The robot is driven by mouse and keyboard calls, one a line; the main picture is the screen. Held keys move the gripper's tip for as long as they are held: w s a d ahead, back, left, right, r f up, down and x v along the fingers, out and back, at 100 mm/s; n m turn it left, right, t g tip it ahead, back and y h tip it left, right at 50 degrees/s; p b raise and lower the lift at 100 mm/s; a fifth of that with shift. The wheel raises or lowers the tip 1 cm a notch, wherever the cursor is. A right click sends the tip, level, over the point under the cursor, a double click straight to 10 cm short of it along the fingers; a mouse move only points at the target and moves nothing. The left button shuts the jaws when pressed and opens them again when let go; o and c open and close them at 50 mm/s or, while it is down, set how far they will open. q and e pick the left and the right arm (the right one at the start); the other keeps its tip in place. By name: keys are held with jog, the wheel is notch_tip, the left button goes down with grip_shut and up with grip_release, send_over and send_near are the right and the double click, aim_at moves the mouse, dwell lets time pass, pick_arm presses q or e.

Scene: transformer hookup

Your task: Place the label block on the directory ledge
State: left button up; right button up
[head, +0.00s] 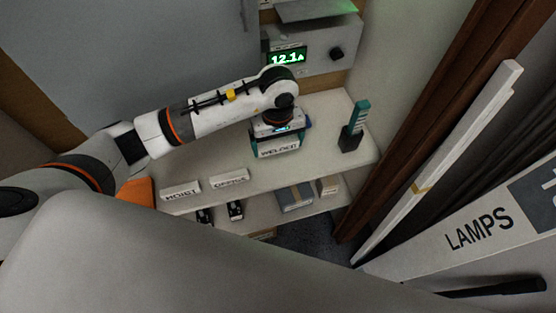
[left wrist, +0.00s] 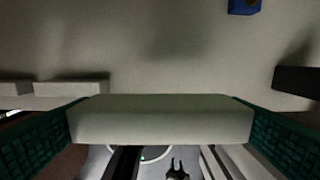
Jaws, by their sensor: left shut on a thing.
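A white label block (head: 279,149) with dark lettering that seems to read WELDER is held between the teal fingers of my left gripper (head: 281,141), over the pale bench top. In the left wrist view the block (left wrist: 160,118) spans the gap between both dark green fingers (left wrist: 160,125). Whether it touches the bench cannot be told. Two other white label blocks lie on the bench near its front edge, one at the left (head: 180,190) and one beside it (head: 229,177). I cannot pick out the directory ledge for sure. My right gripper is not in view.
The bench (head: 328,112) has a dark holder with a teal tool (head: 355,127) at its right. A meter box (head: 312,55) reading 12.1 stands behind. Several items, including a grey box (head: 295,197), sit on the lower shelf. Boards and a LAMPS box (head: 475,235) stand at the right.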

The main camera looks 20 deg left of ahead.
pick_arm(q)
jog(key=shift+s+r, duration=0.1)
jog(key=shift+s, duration=0.15)
jog(key=shift+f, duration=0.35)
jog(key=p, duration=0.1)
send_over(278, 169)
notch_tip(278, 169, down, 4)
jog(key=shift+f, duration=0.25)
notch_tip(278, 169, down, 4)
jog(key=shift+f+p, duration=0.15)
jog(key=shift+p, duration=0.25)
jog(key=shift+f, duration=0.1)
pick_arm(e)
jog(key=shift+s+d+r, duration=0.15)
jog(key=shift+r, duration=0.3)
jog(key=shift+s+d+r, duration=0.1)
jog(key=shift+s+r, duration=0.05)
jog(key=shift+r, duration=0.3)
pick_arm(q)
jog(key=shift+f+b, duration=0.2)
jog(key=shift+b, duration=0.1)
jog(key=o, duration=0.6)
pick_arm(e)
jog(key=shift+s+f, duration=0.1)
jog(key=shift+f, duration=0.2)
